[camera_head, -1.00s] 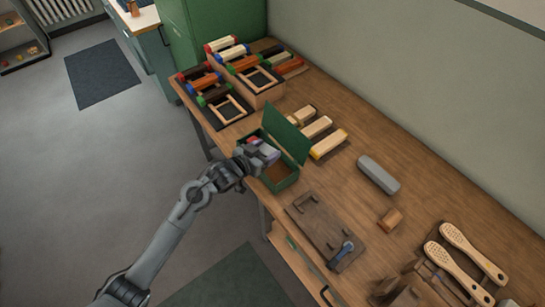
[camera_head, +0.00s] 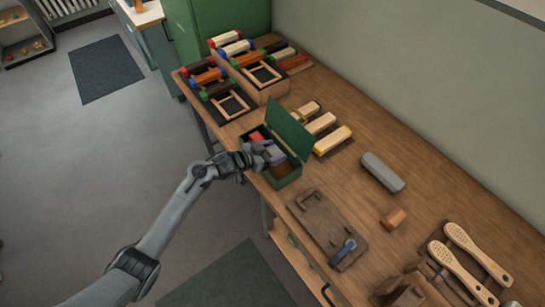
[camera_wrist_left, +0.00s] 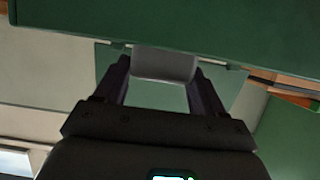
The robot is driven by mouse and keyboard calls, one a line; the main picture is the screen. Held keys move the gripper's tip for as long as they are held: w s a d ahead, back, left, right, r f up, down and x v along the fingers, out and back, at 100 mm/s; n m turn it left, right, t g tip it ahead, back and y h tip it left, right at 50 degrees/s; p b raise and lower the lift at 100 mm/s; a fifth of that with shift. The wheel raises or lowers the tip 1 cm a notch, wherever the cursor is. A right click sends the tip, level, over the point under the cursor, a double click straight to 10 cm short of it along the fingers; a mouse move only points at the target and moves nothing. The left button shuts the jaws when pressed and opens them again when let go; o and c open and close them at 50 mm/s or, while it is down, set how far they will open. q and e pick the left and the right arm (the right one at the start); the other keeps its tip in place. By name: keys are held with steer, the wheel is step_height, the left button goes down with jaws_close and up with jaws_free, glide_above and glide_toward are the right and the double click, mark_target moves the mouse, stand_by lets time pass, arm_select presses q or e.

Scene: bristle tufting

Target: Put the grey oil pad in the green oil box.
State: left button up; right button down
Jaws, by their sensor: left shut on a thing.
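The green oil box (camera_head: 288,182) stands at the table's near edge with its lid (camera_head: 289,128) raised at the back. My left gripper (camera_head: 268,154) is at the box's opening, shut on the grey oil pad (camera_head: 275,153). In the left wrist view the pad (camera_wrist_left: 165,65) sits between the two fingers (camera_wrist_left: 162,88), in front of green box surfaces. A red thing (camera_head: 256,137) shows in the box's left end, and its brown inside shows on the right. The fingers partly hide the pad, and I cannot tell whether it touches the box floor. My right gripper is not in view.
Several pale blocks (camera_head: 332,140) lie just behind the lid. A grey rounded block (camera_head: 382,172) and a wooden fixture board (camera_head: 327,228) lie to the right. Racks with coloured-end rolls (camera_head: 263,88) stand at the far left. The table between the grey block and the wall is clear.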

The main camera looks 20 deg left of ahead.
arm_select(q)
steer(key=shift+f+b, duration=0.3)
steer(key=shift+f, duration=1.25)
steer(key=shift+f, duration=0.1)
